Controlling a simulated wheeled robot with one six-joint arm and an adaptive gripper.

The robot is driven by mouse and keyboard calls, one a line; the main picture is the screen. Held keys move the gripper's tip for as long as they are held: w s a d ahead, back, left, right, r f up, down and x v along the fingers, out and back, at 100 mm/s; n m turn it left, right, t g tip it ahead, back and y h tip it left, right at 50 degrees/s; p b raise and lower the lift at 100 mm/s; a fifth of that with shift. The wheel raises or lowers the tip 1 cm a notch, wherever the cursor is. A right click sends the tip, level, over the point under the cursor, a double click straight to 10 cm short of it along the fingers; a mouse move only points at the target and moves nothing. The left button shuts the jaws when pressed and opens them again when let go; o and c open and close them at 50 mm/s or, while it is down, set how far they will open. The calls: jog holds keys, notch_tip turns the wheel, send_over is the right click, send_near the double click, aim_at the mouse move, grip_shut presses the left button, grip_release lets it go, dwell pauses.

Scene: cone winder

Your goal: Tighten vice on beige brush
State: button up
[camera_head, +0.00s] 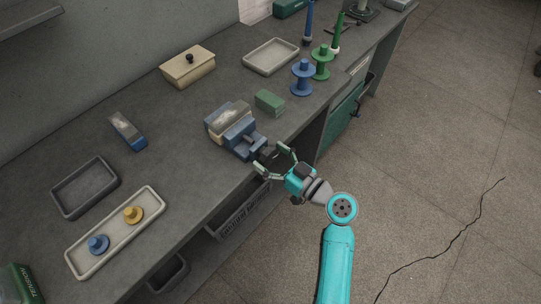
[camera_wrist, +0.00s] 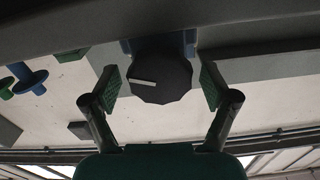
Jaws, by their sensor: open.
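The blue-grey vice (camera_head: 243,143) stands near the front edge of the bench. A beige-topped block (camera_head: 227,114), seemingly the beige brush, sits at its back; I cannot tell how tightly it is held. In the wrist view, the vice's dark faceted knob (camera_wrist: 160,82) with a pale pointer line faces me, with a bit of blue vice behind it. My gripper (camera_head: 274,158) is open in front of the vice. In the wrist view my gripper (camera_wrist: 160,85) has its green finger pads on either side of the knob, with gaps visible.
A green block (camera_head: 269,101) and blue and green spools (camera_head: 302,78) lie right of the vice. A blue-and-grey brush (camera_head: 128,131), an empty dark tray (camera_head: 85,187) and a cream tray (camera_head: 94,262) lie left. A lidded beige box (camera_head: 187,67) stands behind.

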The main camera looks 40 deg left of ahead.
jog(key=c, duration=1.2)
jog(key=shift+o, duration=0.2)
jog(key=shift+m, duration=3)
jog(key=o, duration=1.2)
jog(key=shift+c, duration=0.2)
